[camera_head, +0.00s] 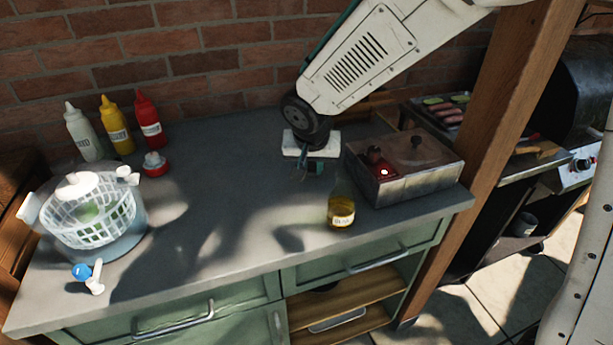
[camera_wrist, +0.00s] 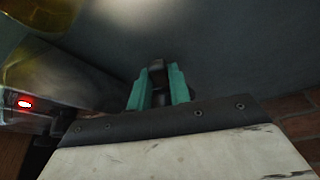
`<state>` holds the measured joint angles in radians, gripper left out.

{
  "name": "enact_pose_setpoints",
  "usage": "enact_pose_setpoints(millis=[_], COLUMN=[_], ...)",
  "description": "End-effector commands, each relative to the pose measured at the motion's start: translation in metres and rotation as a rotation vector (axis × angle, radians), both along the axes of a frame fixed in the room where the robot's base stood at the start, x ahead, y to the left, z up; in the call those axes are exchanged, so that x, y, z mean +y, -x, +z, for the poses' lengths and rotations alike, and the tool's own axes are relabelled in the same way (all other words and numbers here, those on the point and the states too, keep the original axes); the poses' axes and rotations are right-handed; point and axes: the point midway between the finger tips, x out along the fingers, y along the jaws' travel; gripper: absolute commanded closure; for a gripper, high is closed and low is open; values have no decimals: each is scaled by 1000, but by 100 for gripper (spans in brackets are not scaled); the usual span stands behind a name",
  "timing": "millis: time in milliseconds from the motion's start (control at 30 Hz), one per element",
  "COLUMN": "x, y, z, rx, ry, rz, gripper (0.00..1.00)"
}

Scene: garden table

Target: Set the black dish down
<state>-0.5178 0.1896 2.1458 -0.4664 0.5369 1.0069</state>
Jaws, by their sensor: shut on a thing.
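My gripper (camera_head: 316,168) hangs over the back right of the grey counter, left of the metal box. In the wrist view its teal fingers (camera_wrist: 159,88) are shut on a small dark thing, the black dish (camera_wrist: 157,72), of which only a little shows between the fingertips. The dish's full shape is hidden, and in the head view I cannot make it out. I cannot tell whether it touches the counter (camera_head: 235,185).
A metal box (camera_head: 415,180) with a red item stands close right. An oil bottle (camera_head: 341,208) stands in front. Several sauce bottles (camera_head: 117,128) and a salad spinner (camera_head: 95,215) are left. The counter's middle is clear; a brick wall (camera_head: 220,60) is behind.

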Motion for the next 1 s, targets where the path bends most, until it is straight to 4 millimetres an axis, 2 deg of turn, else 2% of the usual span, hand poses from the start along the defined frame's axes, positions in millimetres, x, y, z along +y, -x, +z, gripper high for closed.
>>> enact_pose_setpoints(millis=[267,633,667,700,733,1000], x=[1,1,1,1,1,1], y=[1,1,1,1,1,0], z=[-34,-39,-39,-39,-39,-38], rx=[1,1,1,0,0,0], ry=[1,-1,-1,-1,-1,-1], rz=[3,1,1,1,1,1], gripper=[100,100,75,64,59,59])
